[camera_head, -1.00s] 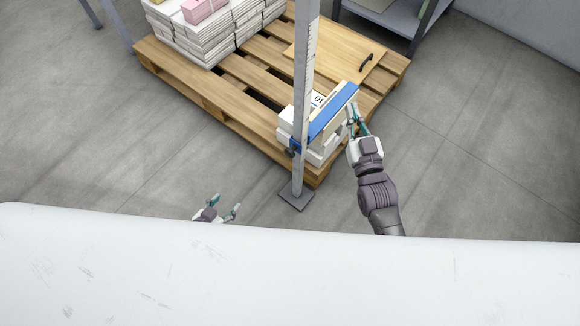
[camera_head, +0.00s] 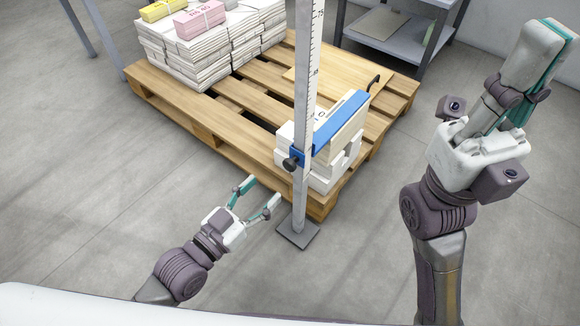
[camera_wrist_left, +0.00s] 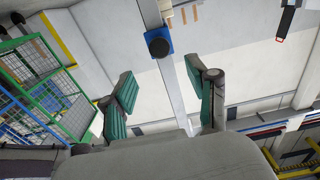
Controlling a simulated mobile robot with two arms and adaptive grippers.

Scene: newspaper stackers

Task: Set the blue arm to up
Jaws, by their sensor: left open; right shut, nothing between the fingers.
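The blue arm (camera_head: 342,118) sticks out sideways from a collar on the upright metal post (camera_head: 301,205), low over a white stack (camera_head: 323,177) at the pallet's near corner. A dark knob (camera_head: 291,164) is on the collar. The knob also shows in the left wrist view (camera_wrist_left: 159,46), with blue behind it. My left gripper (camera_head: 261,191) is open and empty, left of the post and apart from it. In the left wrist view its fingers (camera_wrist_left: 159,75) are spread below the knob. My right gripper (camera_head: 550,50) is shut and empty, raised at the right, away from the blue arm.
The wooden pallet (camera_head: 190,109) carries stacked newspapers (camera_head: 205,55) with pink and yellow bundles on top. A board with a black handle (camera_head: 374,83) lies at its right. A grey shelf (camera_head: 395,30) stands behind. The post's foot plate (camera_head: 297,236) rests on open grey floor.

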